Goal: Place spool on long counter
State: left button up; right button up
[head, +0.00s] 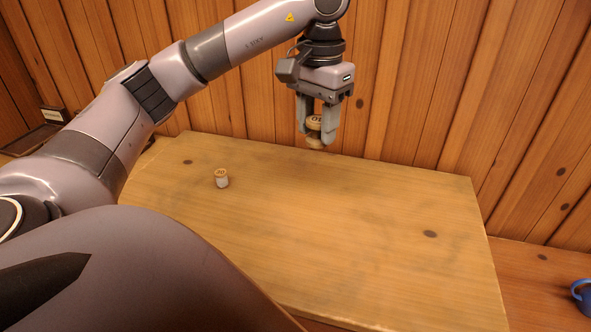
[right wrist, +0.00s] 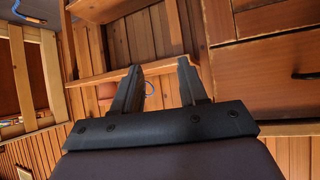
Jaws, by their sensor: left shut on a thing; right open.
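My left gripper (head: 318,121) is shut on a wooden spool (head: 315,133) above the far edge of the long counter (head: 330,220), near the plank wall. The held spool has a pale wooden top with a dark mark, and the fingers hide its sides. Whether its bottom touches the counter I cannot tell.
The middle and right of the counter are bare. A plank wall (head: 420,90) rises behind it. A blue mug (head: 584,297) stands at the lower right on a lower wooden surface. A dark tray-like thing (head: 30,139) lies at the far left.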

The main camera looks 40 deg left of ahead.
pick_arm(q)
jog(key=b, duration=0.3)
send_over(312, 221)
notch_tip(312, 221, down, 6)
notch_tip(312, 221, down, 8)
jog(key=shift+f+b, duration=0.2)
jog(key=shift+b, duration=0.3)
notch_tip(312, 221, down, 5)
jog(key=shift+f, duration=0.15)
pick_arm(e)
jog(key=f, duration=0.2)
jog(key=shift+w+a+f, duration=0.2)
jog(key=shift+a+f, duration=0.05)
jog(key=shift+f, duration=0.15)
pick_arm(q)
jog(key=shift+f, duration=0.15)
jog(key=o, duration=1.1)
pick_arm(e)
jog(key=shift+f, duration=0.15)
